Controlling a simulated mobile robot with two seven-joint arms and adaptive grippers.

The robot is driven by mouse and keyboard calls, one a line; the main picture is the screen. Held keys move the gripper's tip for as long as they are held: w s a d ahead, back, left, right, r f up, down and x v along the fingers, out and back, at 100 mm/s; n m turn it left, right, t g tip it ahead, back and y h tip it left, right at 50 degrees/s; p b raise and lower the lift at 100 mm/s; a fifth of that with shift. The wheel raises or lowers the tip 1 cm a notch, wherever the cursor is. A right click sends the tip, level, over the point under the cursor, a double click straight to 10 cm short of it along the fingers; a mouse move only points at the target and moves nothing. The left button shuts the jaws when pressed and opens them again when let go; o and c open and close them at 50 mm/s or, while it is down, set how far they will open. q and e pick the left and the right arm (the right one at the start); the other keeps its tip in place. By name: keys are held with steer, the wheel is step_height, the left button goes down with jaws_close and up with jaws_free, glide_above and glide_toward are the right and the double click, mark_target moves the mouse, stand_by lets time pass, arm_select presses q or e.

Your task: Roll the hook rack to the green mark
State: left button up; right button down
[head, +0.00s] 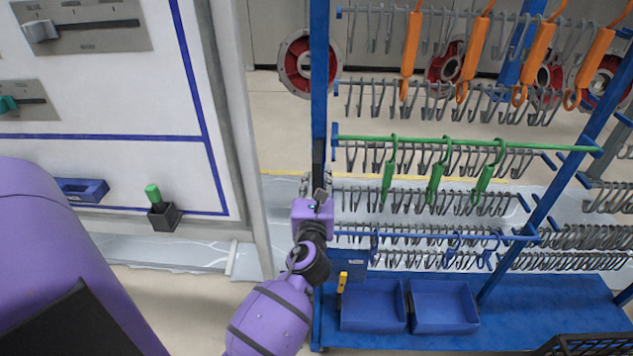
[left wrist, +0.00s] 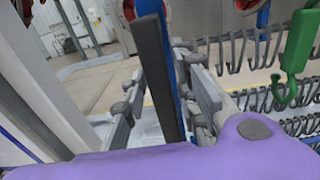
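The hook rack (head: 319,70) is a blue frame with rows of grey hooks, filling the right half of the head view. A dark upright grip (head: 318,160) runs along its left post. My left gripper (head: 319,186) is at this grip. In the left wrist view the fingers of the left gripper (left wrist: 165,100) stand on either side of the dark grip (left wrist: 152,65), with a gap visible on the right side, so they look open around it. Contact on the left side is unclear. My right gripper is out of view. I see no green mark on the floor.
Orange hooks (head: 474,50) and green hooks (head: 435,182) hang on the rack. Blue bins (head: 443,306) sit on its base. A white panel (head: 110,130) with sliders and a pale post (head: 232,120) stand close to the left. A yellow line (head: 280,173) crosses the floor behind.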

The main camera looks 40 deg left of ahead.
arm_select(q)
jaws_close()
steer(key=w+d, duration=0.7)
steer(key=d, duration=0.5)
steer(key=shift+w+f, duration=0.15)
steer(key=shift+w, duration=0.05)
steer(key=shift+s+a, duration=0.1)
steer(key=shift+o, duration=2)
jaws_free()
steer(key=v, duration=1.2)
